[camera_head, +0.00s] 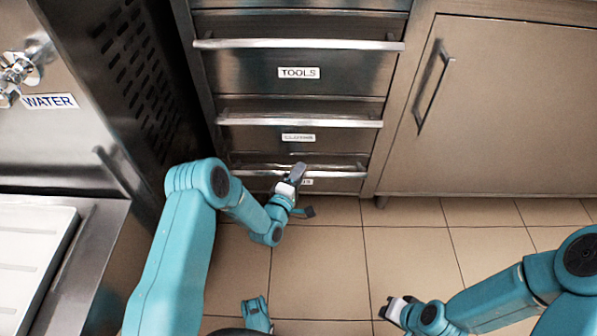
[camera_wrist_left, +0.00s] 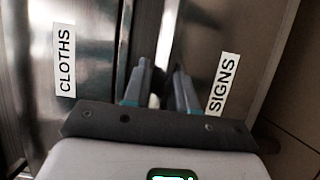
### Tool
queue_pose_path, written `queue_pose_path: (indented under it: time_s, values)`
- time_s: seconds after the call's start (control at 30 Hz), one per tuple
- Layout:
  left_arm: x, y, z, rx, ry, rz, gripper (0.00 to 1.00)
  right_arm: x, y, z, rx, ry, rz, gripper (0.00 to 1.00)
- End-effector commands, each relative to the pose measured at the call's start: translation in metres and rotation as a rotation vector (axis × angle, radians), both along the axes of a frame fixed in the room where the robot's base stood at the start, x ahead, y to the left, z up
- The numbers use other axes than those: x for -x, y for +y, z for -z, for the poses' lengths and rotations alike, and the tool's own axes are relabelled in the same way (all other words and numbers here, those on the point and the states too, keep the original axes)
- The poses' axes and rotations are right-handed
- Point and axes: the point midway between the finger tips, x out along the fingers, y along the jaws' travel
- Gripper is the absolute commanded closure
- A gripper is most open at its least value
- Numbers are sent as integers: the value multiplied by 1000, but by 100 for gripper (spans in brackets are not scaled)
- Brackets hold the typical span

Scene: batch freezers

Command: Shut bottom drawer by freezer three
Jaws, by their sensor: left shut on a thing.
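The bottom drawer (camera_head: 345,185) is the lowest of the metal drawer stack in the head view. Its label, partly hidden by my gripper, reads SIGNS (camera_wrist_left: 223,84) in the left wrist view. My left gripper (camera_head: 298,172) is at the middle of its bar handle (camera_head: 340,174), with the fingers shut on the bar. In the left wrist view the fingers (camera_wrist_left: 163,85) close around the handle (camera_wrist_left: 168,40) beside the label.
Above are the CLOTHS drawer (camera_head: 335,138) and the TOOLS drawer (camera_head: 350,75), both seemingly shut. A cupboard door (camera_head: 500,110) is to the right. A vented dark unit (camera_head: 140,80) and a WATER tap (camera_head: 15,75) are left. The tiled floor (camera_head: 420,250) is clear.

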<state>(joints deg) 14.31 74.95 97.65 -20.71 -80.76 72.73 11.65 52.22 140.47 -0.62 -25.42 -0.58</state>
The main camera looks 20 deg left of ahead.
Motion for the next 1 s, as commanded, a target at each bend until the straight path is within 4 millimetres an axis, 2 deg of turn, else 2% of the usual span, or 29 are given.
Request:
queue_pose_path:
  time_s: [0.4, 0.43, 0.47, 0.5, 1.0]
  values:
    - [0, 2, -2, -1, -5, -7, 100, 1, 0, 0, 0, 2, -1, 100]
    - [0, 2, -2, -1, -5, -8, 68, 1, 0, 0, 0, 2, -1, 100]
    - [0, 2, -2, -1, -5, -8, 58, 1, 0, 0, 0, 2, -1, 100]
    - [0, 2, -2, -1, -5, -7, 53, 1, 0, 0, 0, 2, -1, 100]
    - [-1, 1, -1, -1, -1, -3, 53, 0, 0, 0, 0, 1, 0, 100]
